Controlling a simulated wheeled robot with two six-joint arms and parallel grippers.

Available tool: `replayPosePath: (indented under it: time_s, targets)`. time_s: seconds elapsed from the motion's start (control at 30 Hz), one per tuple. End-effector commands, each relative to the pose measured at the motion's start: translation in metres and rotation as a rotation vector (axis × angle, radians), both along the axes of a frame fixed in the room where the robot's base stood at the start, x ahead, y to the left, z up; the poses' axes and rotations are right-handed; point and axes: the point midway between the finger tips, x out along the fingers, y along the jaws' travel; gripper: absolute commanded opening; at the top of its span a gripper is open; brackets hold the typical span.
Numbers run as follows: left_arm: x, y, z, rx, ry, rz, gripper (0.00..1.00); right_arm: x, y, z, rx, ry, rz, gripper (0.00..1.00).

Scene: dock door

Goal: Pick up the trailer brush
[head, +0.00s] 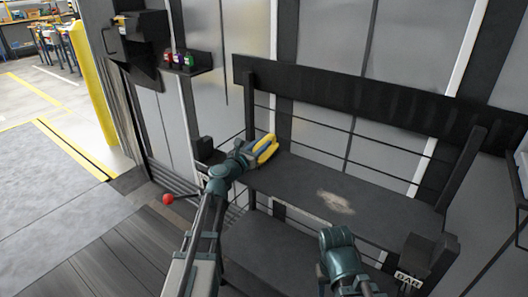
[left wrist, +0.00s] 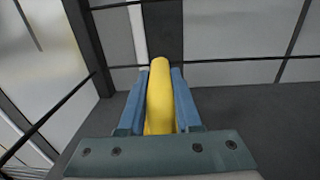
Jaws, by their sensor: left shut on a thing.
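The trailer brush (head: 267,146) shows as a yellow, elongated thing at the left end of the dark bench shelf. My left gripper (head: 256,151) is shut on it. In the left wrist view the yellow brush (left wrist: 160,98) stands between the two blue fingers, which touch it on both sides. Its bristles cannot be made out. Whether it still touches the shelf is unclear. My right arm's teal end (head: 340,252) is low in the head view, in front of the shelf; its fingers cannot be made out.
The dark shelf (head: 385,215) has a pale worn patch (head: 335,202) and is otherwise clear. A back rail (head: 370,95) and posts frame it. A box labelled BAR (head: 408,279) stands at the right. A red ball-topped lever (head: 168,199) is left of my left arm.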

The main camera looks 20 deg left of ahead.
Motion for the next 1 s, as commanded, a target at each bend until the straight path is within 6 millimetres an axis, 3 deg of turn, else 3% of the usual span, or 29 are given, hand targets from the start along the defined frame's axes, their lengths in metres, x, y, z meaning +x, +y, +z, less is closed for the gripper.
replayPosePath:
  time_s: [0.57, 1.0]
  targets:
    - [0.0, 0.0, 0.002, 0.0, 0.0, 0.0, 0.0, 0.0, 0.0, 0.002, 0.0, 0.0, 0.0, 0.5]
    - [0.001, -0.001, 0.023, 0.0, 0.0, -0.002, 0.0, 0.0, 0.001, 0.023, 0.004, 0.001, -0.001, 0.5]
